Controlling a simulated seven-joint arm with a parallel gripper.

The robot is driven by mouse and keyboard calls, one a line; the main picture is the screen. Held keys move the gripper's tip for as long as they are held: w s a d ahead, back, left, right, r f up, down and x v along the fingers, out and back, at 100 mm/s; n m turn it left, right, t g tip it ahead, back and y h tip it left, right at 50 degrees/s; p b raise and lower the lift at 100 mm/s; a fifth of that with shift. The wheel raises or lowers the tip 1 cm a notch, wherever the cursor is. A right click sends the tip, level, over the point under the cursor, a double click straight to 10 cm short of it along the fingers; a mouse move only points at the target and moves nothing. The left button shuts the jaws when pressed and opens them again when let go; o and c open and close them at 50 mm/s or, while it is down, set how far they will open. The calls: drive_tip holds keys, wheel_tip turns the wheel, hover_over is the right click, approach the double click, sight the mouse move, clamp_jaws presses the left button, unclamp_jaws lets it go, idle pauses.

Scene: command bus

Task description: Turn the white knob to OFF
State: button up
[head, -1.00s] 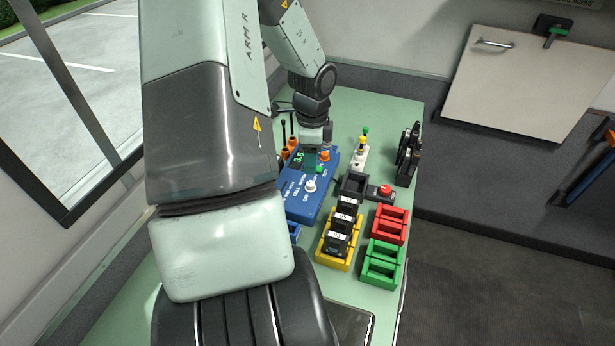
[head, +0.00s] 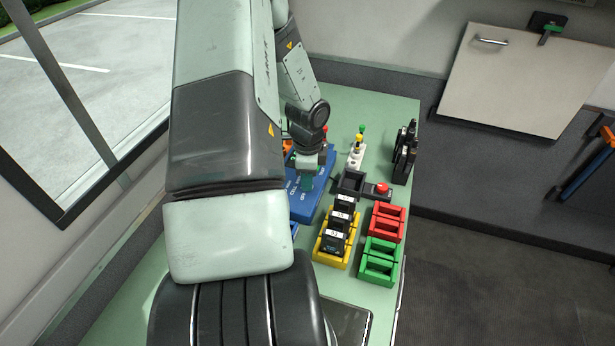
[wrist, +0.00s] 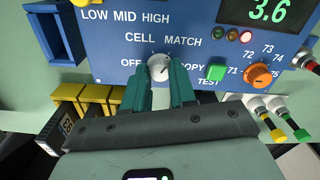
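The white knob (wrist: 158,66) is on a blue panel (wrist: 110,52), below the words CELL MATCH and between OFF on its left and COPY on its right. I cannot tell surely which label its small dark mark points at. My gripper (wrist: 159,72) reaches the knob with its two teal fingers apart, one tip at each side of it; firm contact does not show. In the head view my gripper (head: 307,182) is over the blue panel (head: 310,208) and hides the knob.
An orange knob (wrist: 258,76) and a green button (wrist: 216,72) are right of the white knob. The display (wrist: 269,9) reads 3.6. A yellow rack (head: 331,259) with black modules, a red tray (head: 388,226) and a green tray (head: 380,263) stand to the right on the bench.

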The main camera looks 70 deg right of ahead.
clamp_jaws()
drive_tip(key=n, duration=0.5)
drive_tip(key=shift+n, duration=0.4)
drive_tip(key=n, duration=1.2)
drive_tip(key=shift+n, duration=0.3)
drive_tip(key=n, duration=0.5)
drive_tip(key=shift+n, duration=0.4)
